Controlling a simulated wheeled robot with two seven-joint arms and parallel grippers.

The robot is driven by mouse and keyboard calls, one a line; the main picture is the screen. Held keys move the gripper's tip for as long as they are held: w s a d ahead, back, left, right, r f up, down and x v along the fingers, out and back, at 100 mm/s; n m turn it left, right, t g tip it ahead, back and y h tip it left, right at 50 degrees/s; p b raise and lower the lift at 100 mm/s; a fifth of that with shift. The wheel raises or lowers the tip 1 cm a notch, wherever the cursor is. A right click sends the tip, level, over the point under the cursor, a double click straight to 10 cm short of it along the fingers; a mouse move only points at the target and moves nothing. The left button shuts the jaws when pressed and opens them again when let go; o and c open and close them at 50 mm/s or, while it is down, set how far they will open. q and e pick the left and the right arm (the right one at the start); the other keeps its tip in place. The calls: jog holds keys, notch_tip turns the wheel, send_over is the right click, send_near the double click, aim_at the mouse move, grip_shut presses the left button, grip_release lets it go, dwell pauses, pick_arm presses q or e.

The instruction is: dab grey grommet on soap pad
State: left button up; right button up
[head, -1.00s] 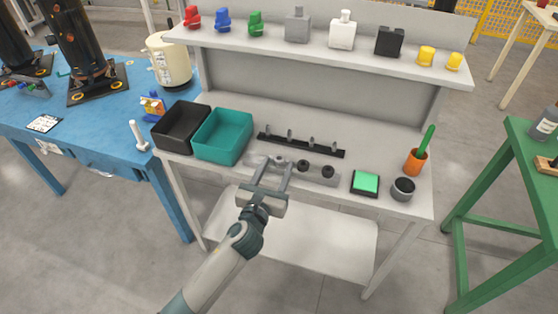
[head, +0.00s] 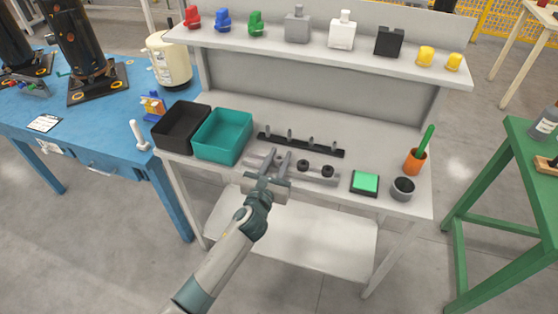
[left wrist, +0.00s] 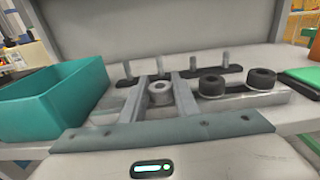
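The grey grommet (left wrist: 160,93) sits on the pale grey block (head: 318,174) on the bench, at the left of two black grommets (head: 327,171). My left gripper (head: 279,153) reaches over the front of the bench. In the left wrist view its two fingers (left wrist: 159,85) stand close on either side of the grey grommet, shut on it. In the head view the fingers largely hide this grommet. The soap pad (head: 365,182) is a bright green square in a black tray, to the right of the block. My right gripper is not in view.
A black rack with several upright pins (head: 301,146) lies behind the block. A teal bin (head: 222,136) and a black bin (head: 181,127) stand at the left.

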pick_arm(q)
jog(key=c, duration=0.5)
